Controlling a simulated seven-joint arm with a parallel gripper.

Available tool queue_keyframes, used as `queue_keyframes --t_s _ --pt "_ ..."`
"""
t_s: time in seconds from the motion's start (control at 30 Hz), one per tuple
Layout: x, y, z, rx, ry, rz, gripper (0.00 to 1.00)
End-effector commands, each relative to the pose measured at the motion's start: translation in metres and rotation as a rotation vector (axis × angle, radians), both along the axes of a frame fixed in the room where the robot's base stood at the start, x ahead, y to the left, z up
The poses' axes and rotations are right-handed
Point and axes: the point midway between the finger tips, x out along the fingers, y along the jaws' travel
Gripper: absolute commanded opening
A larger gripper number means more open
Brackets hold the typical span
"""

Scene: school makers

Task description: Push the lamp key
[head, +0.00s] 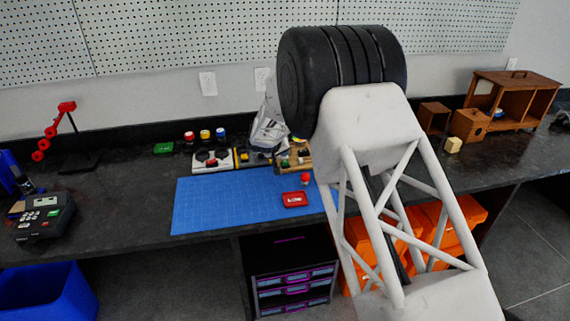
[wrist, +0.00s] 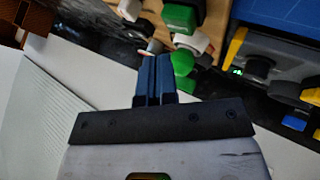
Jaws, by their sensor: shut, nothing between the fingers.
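My gripper (wrist: 157,62) is shut and empty, its dark fingers together and pointing up in the wrist view. Just past the fingertips is a wooden board (wrist: 211,79) with green and white knobs or keys. A green piece (wrist: 182,63) is just right of the tips; whether they touch it I cannot tell. Another green block (wrist: 180,17) is farther up. I cannot tell which part is the lamp key. In the head view the board (head: 304,156) is at the back of the bench, partly hidden by my arm; my fingertips are not clear there.
A dark device with a green light and yellow sides (wrist: 258,68) is right of my fingers. A blue mat (head: 228,205) lies in front, with a red tray (head: 294,199) on it. A red jointed stand (head: 66,107) and a card terminal (head: 45,217) are at left.

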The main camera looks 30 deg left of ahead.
Motion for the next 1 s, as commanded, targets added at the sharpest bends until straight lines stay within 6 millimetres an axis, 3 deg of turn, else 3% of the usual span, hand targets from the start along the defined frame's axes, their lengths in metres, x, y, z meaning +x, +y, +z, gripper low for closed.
queue_keyframes --t_s 0.7,1.0 --pt "0.000 0.000 0.049 0.002 -0.001 -0.001 0.00" --pt "0.000 0.000 0.056 0.000 0.000 0.000 0.00"
